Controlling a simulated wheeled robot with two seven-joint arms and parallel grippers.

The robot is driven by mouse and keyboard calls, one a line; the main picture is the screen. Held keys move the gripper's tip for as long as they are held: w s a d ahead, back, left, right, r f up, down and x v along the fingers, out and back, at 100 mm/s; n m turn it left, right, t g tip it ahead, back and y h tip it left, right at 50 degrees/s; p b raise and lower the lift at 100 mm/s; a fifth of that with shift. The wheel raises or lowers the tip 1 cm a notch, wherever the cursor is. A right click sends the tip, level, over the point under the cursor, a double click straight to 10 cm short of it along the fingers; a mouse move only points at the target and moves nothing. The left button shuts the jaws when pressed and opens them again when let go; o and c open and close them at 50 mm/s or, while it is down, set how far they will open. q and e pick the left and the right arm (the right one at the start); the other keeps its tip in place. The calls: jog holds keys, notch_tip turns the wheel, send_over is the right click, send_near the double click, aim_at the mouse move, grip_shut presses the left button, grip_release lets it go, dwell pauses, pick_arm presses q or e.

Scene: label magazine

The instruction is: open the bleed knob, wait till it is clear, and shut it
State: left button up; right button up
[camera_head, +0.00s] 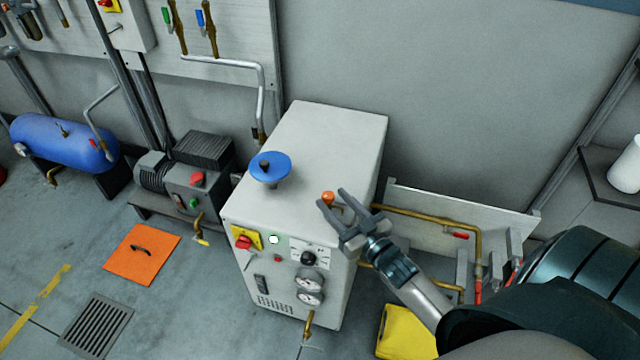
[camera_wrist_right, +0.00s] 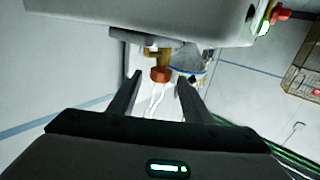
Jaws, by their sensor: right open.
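A small orange knob (camera_head: 327,197) shows at the right top edge of the white cabinet (camera_head: 325,135). My right gripper (camera_head: 333,199) is open beside the cabinet, its fingertips appearing on either side of the knob. In the right wrist view the orange knob (camera_wrist_right: 160,75) sits on a brass fitting (camera_wrist_right: 152,54), ahead of and between the open fingers (camera_wrist_right: 158,90), with no finger visibly touching it. Thin whitish streaks show below the knob; I cannot tell whether they are fluid. My left gripper is not in view.
A blue round handle (camera_head: 270,167) stands on the cabinet top. The cabinet front has a red switch (camera_head: 244,242), a lit lamp and gauges (camera_head: 309,281). Brass pipes (camera_head: 425,216) run right of it, near a yellow object (camera_head: 405,333). An orange mat (camera_head: 142,254) lies left.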

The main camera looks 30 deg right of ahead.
jog(key=w, duration=0.5)
jog(key=shift+w+a+p, duration=0.15)
jog(key=shift+w+p, duration=0.1)
jog(key=shift+p, duration=0.1)
jog(key=shift+w, duration=0.8)
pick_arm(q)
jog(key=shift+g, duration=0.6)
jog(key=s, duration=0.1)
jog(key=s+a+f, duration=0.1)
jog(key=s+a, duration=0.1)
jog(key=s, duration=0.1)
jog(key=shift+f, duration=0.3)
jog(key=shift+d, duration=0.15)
pick_arm(e)
jog(key=shift+c, duration=0.7)
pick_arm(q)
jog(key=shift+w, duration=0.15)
pick_arm(e)
jog(key=c, duration=0.9)
